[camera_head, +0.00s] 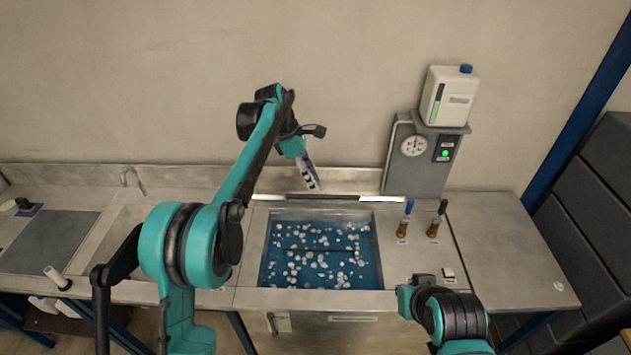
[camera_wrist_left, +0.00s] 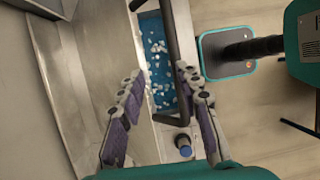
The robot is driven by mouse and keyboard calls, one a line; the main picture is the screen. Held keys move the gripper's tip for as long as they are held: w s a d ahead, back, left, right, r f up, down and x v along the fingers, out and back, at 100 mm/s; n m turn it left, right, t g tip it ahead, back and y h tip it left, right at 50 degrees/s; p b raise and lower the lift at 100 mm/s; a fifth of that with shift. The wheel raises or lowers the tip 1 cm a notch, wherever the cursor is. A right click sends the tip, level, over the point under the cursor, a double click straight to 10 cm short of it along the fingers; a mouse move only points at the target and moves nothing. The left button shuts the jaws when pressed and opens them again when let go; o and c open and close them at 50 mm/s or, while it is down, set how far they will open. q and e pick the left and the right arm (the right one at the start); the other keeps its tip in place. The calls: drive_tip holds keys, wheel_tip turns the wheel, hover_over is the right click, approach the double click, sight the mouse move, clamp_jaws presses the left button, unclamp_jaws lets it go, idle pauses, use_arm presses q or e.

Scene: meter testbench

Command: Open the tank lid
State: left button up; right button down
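The tank (camera_head: 319,228) is set in the bench, with blue liquid and many white pieces showing. Its blue interior also shows in the left wrist view (camera_wrist_left: 157,70). A dark bar (camera_head: 318,250) like a handle crosses the opening. In the left wrist view a long dark bar with a bent end (camera_wrist_left: 174,60) lies between the fingers, apart from them. I cannot tell the lid's exact position. My left gripper (camera_head: 309,178) points down above the back of the tank. Its fingers (camera_wrist_left: 158,108) are apart and empty. My right arm shows at lower right; its fingers are not visible.
A pale strip (camera_head: 380,198) runs along the tank's back edge. A sink (camera_head: 110,235) lies left; the far-right bench is mostly clear.

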use_arm(q)
drive_tip(key=shift+w+a+r+p, duration=0.35)
drive_tip(key=shift+w+r+p, duration=0.25)
drive_tip(key=shift+r, duration=0.15)
